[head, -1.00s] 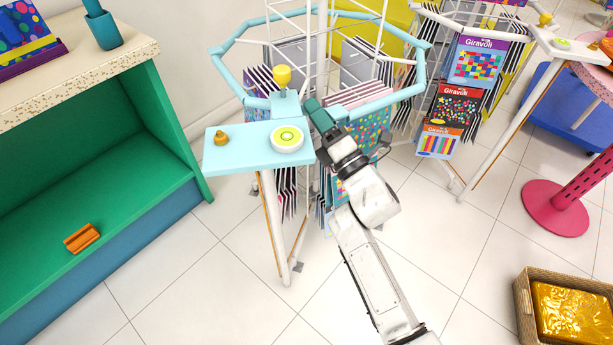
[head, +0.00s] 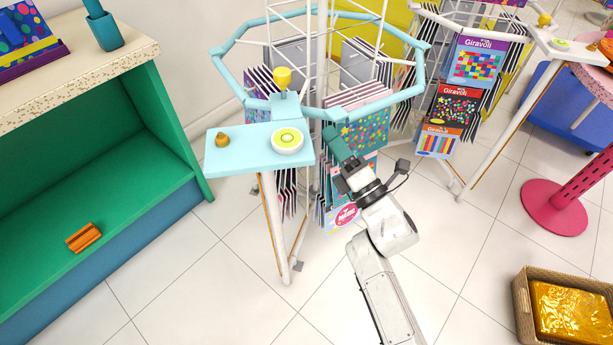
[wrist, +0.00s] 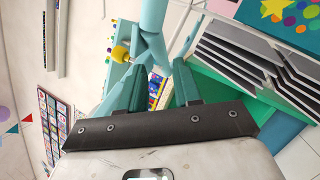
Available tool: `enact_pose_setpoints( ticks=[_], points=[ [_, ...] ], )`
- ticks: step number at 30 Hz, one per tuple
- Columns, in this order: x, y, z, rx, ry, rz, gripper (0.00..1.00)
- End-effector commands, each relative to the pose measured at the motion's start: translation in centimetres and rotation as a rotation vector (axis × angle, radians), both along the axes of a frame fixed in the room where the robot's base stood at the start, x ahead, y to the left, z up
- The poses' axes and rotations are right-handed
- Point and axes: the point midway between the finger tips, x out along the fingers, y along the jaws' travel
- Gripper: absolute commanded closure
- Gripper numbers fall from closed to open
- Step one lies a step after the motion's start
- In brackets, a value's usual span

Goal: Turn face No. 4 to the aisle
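The rotating rack (head: 392,97) has a light blue many-sided ring around a white post, with card packs hanging in its faces. A teal patterned pack (head: 368,135) faces front right. I cannot read any face number. My gripper (head: 338,143) is just below the ring's front edge, in front of the packs. In the wrist view its two teal fingers (wrist: 155,82) are apart with nothing held between them. The light blue ring bar (wrist: 152,45) shows beyond the fingertips. Whether a finger touches the rack cannot be told.
A light blue ledge (head: 245,150) on legs carries a green-and-white dial (head: 288,140), a brass bell-like piece (head: 222,140) and a yellow knob (head: 282,78). A green shelf unit (head: 150,150) stands left, a second rack (head: 470,60) right, a basket (head: 522,305) lower right. Floor between is clear.

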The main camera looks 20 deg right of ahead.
Motion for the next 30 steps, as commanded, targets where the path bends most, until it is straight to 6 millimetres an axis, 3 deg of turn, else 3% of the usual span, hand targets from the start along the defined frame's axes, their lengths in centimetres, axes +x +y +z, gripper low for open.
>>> enact_pose_setpoints(
  ticks=[15, 30],
  points=[
    [-2.7, -0.8, -1.2, -0.001, 0.001, -0.001, 0.67],
    [-2.9, -0.9, -1.3, 0.0, 0.0, -0.001, 0.67]
  ],
)
